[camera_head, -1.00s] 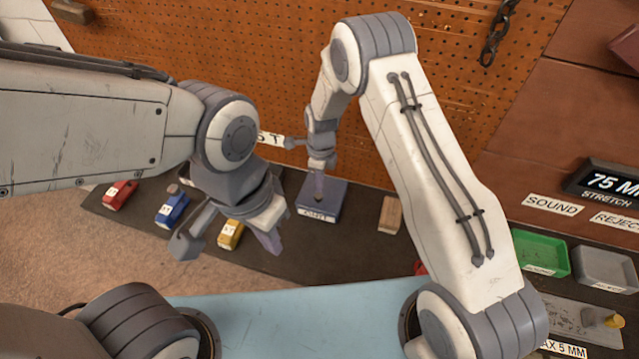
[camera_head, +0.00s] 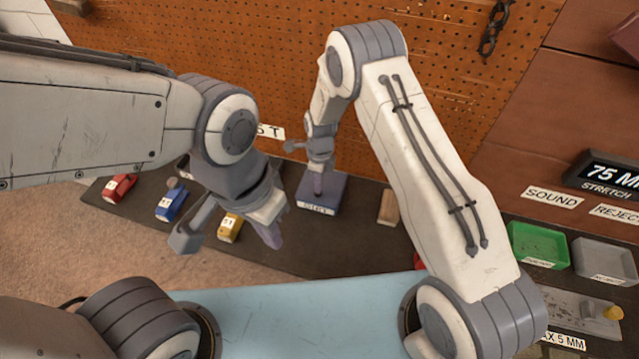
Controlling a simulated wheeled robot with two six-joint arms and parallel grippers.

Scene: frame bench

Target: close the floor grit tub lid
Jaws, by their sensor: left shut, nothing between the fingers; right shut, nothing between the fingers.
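The grit tub (camera_head: 319,209) is a small blue-grey box with a white label, standing on the dark bench strip against the pegboard. Its top (camera_head: 336,186) looks like a flat blue-grey panel lying level or nearly so; I cannot tell whether a small gap is left under it. My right gripper (camera_head: 318,190) is shut and empty, pointing down with its tips at or just above the middle of that top; contact is unclear. My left gripper (camera_head: 271,238) is shut and empty, in the air left of the tub and nearer to me.
Red (camera_head: 118,187), blue (camera_head: 171,204) and yellow (camera_head: 230,228) labelled pieces lie along the strip at left. A wooden block (camera_head: 389,207) lies right of the tub. Green (camera_head: 538,245) and grey (camera_head: 604,260) trays stand at far right.

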